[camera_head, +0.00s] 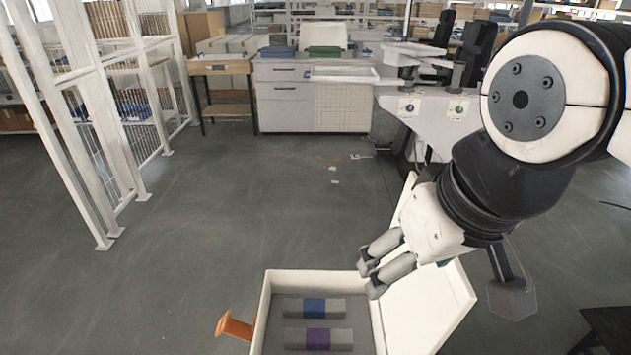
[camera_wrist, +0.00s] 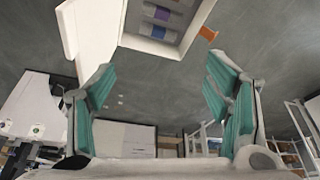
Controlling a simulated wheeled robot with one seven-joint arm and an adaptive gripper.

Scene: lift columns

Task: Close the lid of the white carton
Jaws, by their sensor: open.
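The white carton (camera_head: 262,307) stands open at the bottom centre of the head view. Two grey items lie inside, one with a blue band (camera_head: 314,308), one with a purple band (camera_head: 318,338). Its lid (camera_head: 430,309) leans outward on the right side, open. In the wrist view, the carton (camera_wrist: 150,44) is at the top and the lid (camera_wrist: 97,28) at upper left. My gripper (camera_head: 371,277) is near the carton's far right corner, in front of part of the lid. Its teal-padded fingers (camera_wrist: 160,72) are apart with nothing between them. I cannot tell if it touches the lid.
An orange part (camera_head: 235,326) sticks out at the carton's left side and also shows in the wrist view (camera_wrist: 208,33). White shelving racks (camera_head: 95,120) stand at left. A grey cabinet (camera_head: 284,105) and a workbench (camera_head: 222,68) stand at the back. The floor between is mostly clear.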

